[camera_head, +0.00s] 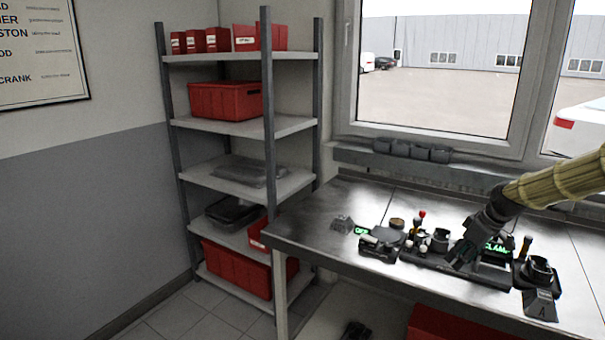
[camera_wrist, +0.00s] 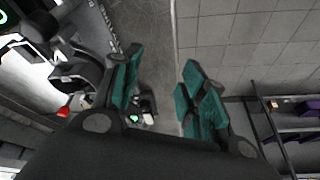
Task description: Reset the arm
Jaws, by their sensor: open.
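My arm enters from the right in the head view, and my gripper (camera_head: 464,255) hangs over the engine fixture on the steel workbench (camera_head: 315,236). In the wrist view my gripper (camera_wrist: 163,88) shows two fingers with teal pads. The fingers are apart with nothing between them. Past the fingers I see the bench edge and the tiled floor. The fixture (camera_head: 450,267) is a dark base carrying several small parts, with green lit lettering partly hidden by my gripper. I cannot tell whether the fingertips touch any part.
A small display with green lettering (camera_head: 361,231) stands at the left of the parts. A dark block marked A (camera_head: 540,304) sits at the front right. A metal shelf (camera_head: 245,178) with red bins (camera_head: 226,100) stands left of the bench. The bench's left end is clear.

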